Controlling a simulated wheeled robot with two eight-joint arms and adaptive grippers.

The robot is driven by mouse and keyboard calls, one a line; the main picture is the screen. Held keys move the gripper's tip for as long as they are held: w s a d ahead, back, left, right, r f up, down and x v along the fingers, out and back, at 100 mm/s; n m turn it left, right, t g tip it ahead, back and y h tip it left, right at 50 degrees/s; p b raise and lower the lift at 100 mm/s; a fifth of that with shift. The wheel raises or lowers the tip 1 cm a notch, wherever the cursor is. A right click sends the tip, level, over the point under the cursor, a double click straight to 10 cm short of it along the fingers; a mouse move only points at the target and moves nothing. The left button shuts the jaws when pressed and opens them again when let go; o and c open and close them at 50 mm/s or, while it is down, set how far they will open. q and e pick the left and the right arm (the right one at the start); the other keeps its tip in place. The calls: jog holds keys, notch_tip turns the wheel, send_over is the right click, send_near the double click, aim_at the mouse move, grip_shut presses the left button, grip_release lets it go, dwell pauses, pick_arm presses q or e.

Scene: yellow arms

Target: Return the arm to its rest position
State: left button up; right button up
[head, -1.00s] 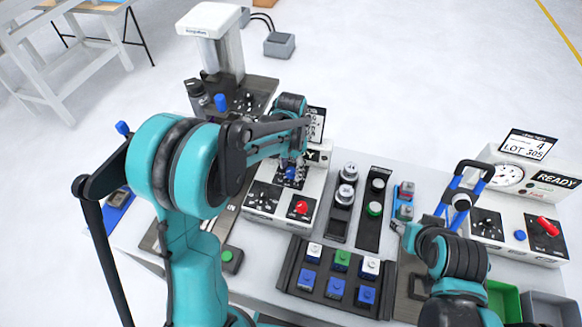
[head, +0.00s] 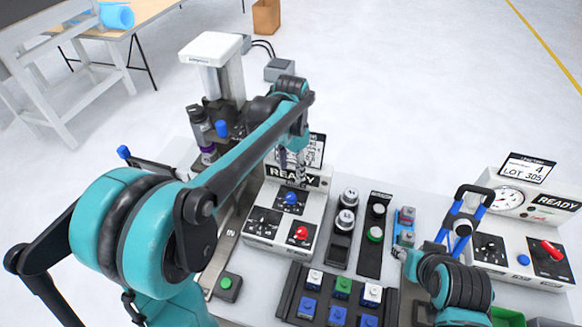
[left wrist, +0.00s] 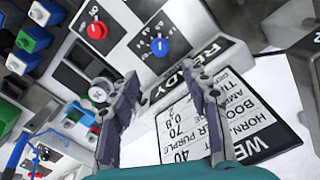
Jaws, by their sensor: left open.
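My left arm, teal and black, comes in from the left in the head view. Its gripper (head: 291,170) points down in front of the left READY machine (head: 262,198). In the left wrist view the two dark fingers (left wrist: 162,88) stand apart with nothing between them. Below them lie the READY strip and a printed label card (left wrist: 245,112). The blue knob (head: 291,198) and red knob (head: 302,233) of this machine are clear of the fingers. My right arm (head: 455,280) is folded at the lower right; its jaws are too unclear to read.
A black tray (head: 293,297) with several blue, green and white blocks stands in front. Two narrow black stands with round buttons lie right of the machine. A second READY machine (head: 490,215) is at the right. A white-topped column (head: 212,50) stands behind. Open floor lies beyond.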

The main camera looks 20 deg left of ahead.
dwell(0.5)
pick_arm(q)
jog(key=s+a+f+n+t+b, duration=0.1)
jog(key=s+f+n+t+b, duration=0.1)
jog(key=s, duration=0.7)
jog(key=s+a+f+n+t+b, duration=0.2)
jog(key=s+n+t, duration=0.2)
jog(key=s, duration=0.4)
jog(key=shift+s+f+t, duration=0.35)
jog(key=shift+f+t, duration=0.05)
jog(key=shift+t, duration=0.1)
